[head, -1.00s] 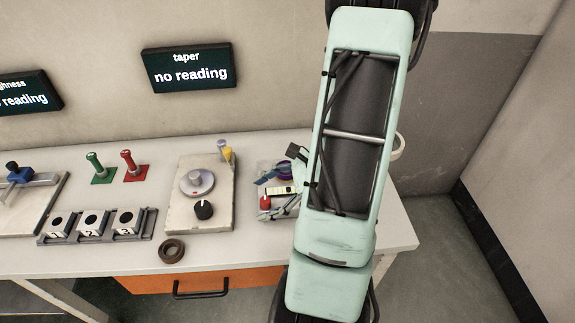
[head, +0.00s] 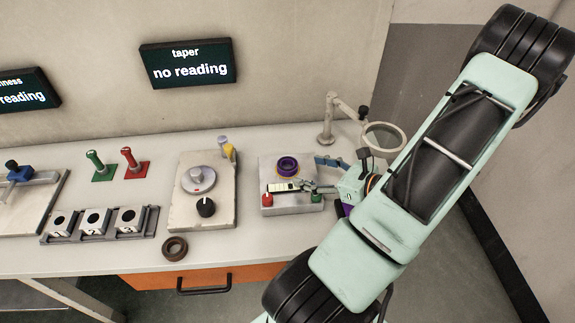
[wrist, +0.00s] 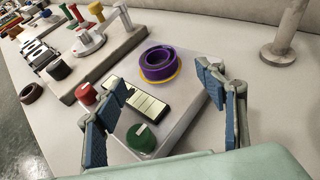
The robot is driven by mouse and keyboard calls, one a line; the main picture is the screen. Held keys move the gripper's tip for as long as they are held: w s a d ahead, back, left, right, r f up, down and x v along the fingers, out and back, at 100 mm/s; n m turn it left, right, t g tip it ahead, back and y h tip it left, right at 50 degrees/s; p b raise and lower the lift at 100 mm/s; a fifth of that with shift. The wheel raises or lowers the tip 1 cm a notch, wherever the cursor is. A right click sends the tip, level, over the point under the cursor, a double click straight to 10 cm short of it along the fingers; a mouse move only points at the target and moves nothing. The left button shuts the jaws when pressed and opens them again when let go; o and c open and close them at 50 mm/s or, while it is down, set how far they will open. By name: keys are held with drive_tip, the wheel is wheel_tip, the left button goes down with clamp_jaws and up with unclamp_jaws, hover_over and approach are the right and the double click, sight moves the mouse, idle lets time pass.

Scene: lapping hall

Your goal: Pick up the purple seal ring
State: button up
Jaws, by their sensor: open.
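The purple seal ring (head: 287,165) lies flat towards the back of a pale grey block on the bench. In the wrist view the purple ring (wrist: 160,63) shows a yellow edge beneath it at its lower right. My gripper (head: 322,173) comes in from the right over the block, with its blue-padded fingers apart. In the wrist view my gripper (wrist: 162,90) is open and empty, one finger to each side. The ring is ahead of the fingertips and apart from them.
The block (head: 272,208) carries a small display (head: 284,187), a red knob (head: 267,200) and a green knob (head: 317,197). A magnifier (head: 384,137) stands behind my gripper. A brown ring (head: 174,248) lies front left. Bare bench (head: 255,247) lies in front.

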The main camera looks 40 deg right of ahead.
sight(283, 163)
drive_tip(key=shift+r+p+x, duration=0.15)
drive_tip(key=shift+p+x, duration=0.05)
drive_tip(key=shift+x, duration=1.55)
drive_tip(key=shift+r+p+x, duration=0.15)
drive_tip(key=shift+x, duration=1.6)
drive_tip(key=shift+a, duration=0.15)
drive_tip(key=c, duration=1.4)
drive_tip(key=shift+r, duration=0.1)
